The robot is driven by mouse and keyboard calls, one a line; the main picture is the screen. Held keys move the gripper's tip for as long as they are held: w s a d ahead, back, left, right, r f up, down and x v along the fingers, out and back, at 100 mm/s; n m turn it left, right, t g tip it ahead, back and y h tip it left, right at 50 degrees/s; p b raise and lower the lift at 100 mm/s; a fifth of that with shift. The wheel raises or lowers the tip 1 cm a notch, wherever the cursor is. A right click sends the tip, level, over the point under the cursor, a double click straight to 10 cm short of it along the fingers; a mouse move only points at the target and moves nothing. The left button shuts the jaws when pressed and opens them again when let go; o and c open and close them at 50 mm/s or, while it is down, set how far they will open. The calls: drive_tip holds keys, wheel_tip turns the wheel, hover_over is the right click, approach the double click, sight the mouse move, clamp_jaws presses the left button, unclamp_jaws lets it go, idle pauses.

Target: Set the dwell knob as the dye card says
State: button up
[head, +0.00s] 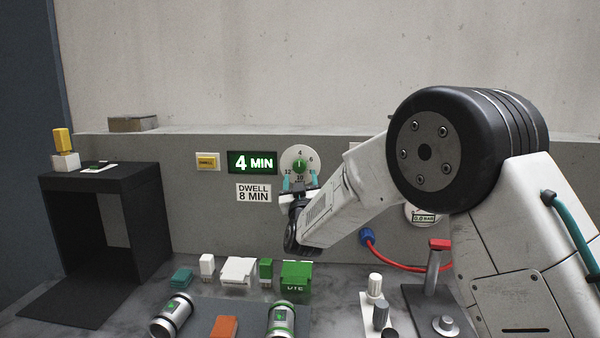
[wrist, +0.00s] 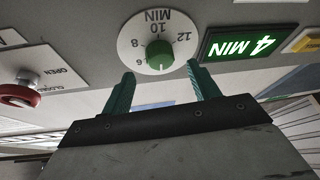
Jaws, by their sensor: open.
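The dwell knob (head: 300,164) is a green knob on a round white dial on the grey wall; its pale mark points up, towards the 4. It also shows in the wrist view (wrist: 158,54), where the picture is upside down. A lit green display (head: 252,162) reads 4 MIN; it shows in the wrist view (wrist: 253,44) too. In the wrist view the fingers (wrist: 160,80) are apart, short of the knob.
A yellow button (head: 208,161) is left of the display. A red valve knob (wrist: 20,94) marked OPEN is on the wall beside the dial. Several blocks and canisters, among them a green box (head: 296,274), stand on the bench below. A black stand (head: 100,180) is at left.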

sight(299, 168)
drive_tip(key=shift+x, duration=2.2)
drive_tip(key=c, duration=1)
drive_tip(key=shift+m, duration=0.4)
